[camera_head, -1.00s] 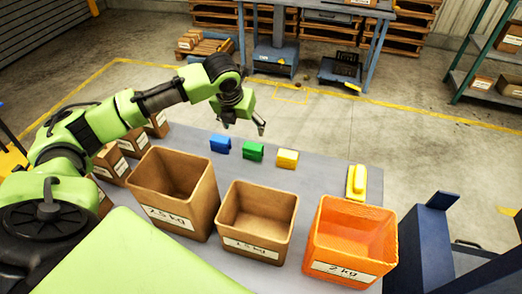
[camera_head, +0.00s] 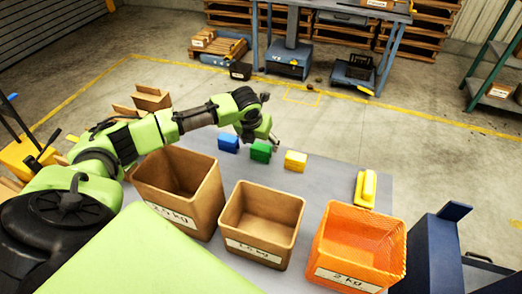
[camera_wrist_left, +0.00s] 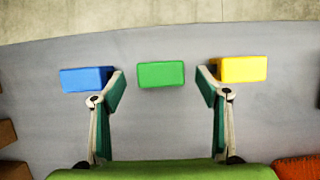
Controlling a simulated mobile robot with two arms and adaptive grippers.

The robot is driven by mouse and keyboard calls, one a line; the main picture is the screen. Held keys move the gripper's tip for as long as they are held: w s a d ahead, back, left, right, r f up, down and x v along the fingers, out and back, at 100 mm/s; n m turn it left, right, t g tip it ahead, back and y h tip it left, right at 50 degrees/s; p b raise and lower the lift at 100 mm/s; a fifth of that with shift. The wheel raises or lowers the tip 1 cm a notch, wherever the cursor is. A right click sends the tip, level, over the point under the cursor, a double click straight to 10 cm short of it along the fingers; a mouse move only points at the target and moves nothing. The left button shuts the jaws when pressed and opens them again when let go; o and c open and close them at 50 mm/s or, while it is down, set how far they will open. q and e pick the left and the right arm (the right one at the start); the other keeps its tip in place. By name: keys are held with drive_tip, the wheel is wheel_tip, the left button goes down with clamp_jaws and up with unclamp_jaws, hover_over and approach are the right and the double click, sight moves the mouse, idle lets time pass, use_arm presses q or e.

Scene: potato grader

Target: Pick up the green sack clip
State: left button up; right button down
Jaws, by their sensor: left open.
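The green sack clip (camera_head: 260,152) is a small block on the grey table, between a blue clip (camera_head: 228,143) and a yellow clip (camera_head: 295,161). My left gripper (camera_head: 259,140) is over the clip row at the green clip. In the left wrist view, the open left gripper (camera_wrist_left: 160,72) has one finger on each side of the green clip (camera_wrist_left: 161,75), with gaps on both sides. The left finger overlaps the edge of the blue clip (camera_wrist_left: 86,79) and the right finger is by the yellow clip (camera_wrist_left: 242,69). Nothing is held. My right gripper is not in view.
Two brown bins (camera_head: 212,204) (camera_head: 301,215) and an orange bin (camera_head: 402,250) stand along the near side of the table (camera_head: 330,180). A longer yellow object (camera_head: 366,188) lies at the right. The table around the clips is otherwise clear.

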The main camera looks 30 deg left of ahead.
sight(260, 147)
use_arm(q)
drive_tip(key=shift+x, duration=1.95)
drive_tip(key=shift+s, duration=0.15)
drive_tip(key=c, duration=1.2)
drive_tip(key=shift+o, duration=0.2)
